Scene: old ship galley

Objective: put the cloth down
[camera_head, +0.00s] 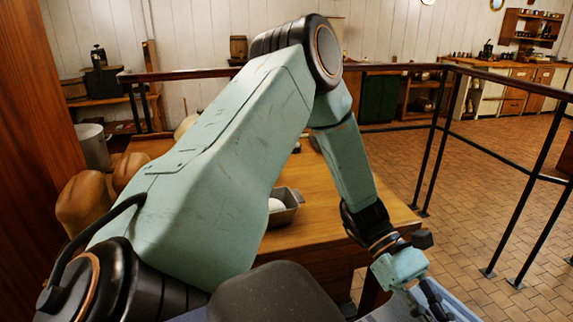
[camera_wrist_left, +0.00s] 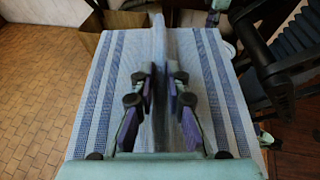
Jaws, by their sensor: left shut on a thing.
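The cloth (camera_wrist_left: 105,95) is pale with blue stripes and fills the middle of the left wrist view. A raised fold of it stands between the fingers of my left gripper (camera_wrist_left: 161,85), which is shut on this fold. In the head view my left gripper (camera_head: 430,300) is at the bottom right, pointing down past the table's right edge. A pale blue bit of the cloth (camera_head: 463,308) shows beside it; the rest is cut off by the frame. What lies under the cloth is hidden.
A wooden table (camera_head: 318,217) holds a metal tin (camera_head: 290,203) with a white thing in it. Brown loaves (camera_head: 82,203) and a metal pot (camera_head: 94,147) are at the left. A dark railing (camera_head: 430,155) stands beyond; tiled floor (camera_head: 480,215) is open at the right.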

